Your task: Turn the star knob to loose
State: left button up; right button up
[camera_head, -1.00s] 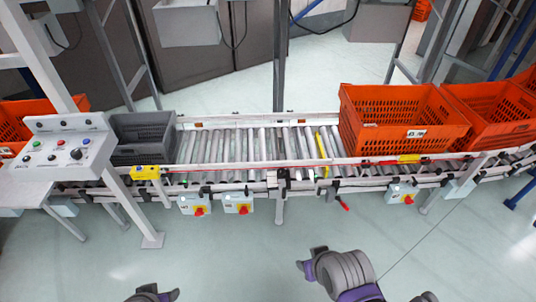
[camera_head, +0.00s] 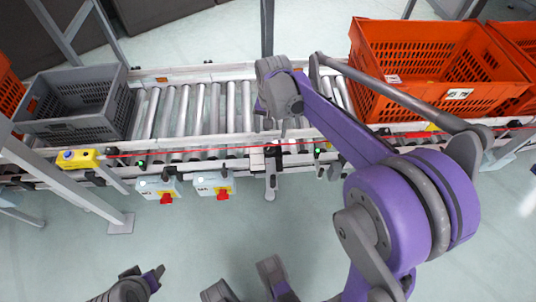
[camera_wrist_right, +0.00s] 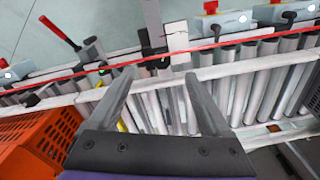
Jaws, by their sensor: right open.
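My right gripper (camera_head: 277,122) is above the rollers near the middle of the conveyor, partly hidden by its own wrist in the head view. In the right wrist view, its two grey fingers (camera_wrist_right: 160,82) are spread apart with nothing held between them. Beyond the fingertips, a dark clamp-like fitting (camera_wrist_right: 156,62) sits on the front rail, lined up with the gap. It also shows in the head view (camera_head: 272,152). Other small black knobs (camera_wrist_right: 290,16) line the rail. I cannot make out a star shape on any.
Orange totes (camera_head: 372,45) stand on the conveyor at right and a grey tote (camera_head: 66,124) at left. A red cord (camera_head: 200,150) runs along the front rail (camera_head: 225,160). Switch boxes (camera_head: 214,184) hang below it. A red-handled lever (camera_wrist_right: 60,33) juts from the rail.

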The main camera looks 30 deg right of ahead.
aim_at(269, 146)
jog(key=shift+m, duration=0.4)
jog(key=w+f+b, duration=0.1)
jog(key=f, duration=0.3)
jog(key=w+d+f+b, duration=0.1)
jog(key=f, duration=0.4)
jog(key=w+f+b, duration=0.1)
jog(key=f+b, duration=0.1)
jog(key=f, duration=0.3)
jog(key=shift+w+d, duration=0.15)
jog(key=shift+d, duration=0.1)
pick_arm(q)
jog(key=x, duration=0.5)
jog(key=shift+s+d+f, duration=0.2)
jog(key=shift+s+f, duration=0.1)
jog(key=shift+f, duration=0.2)
pick_arm(e)
grip_shut()
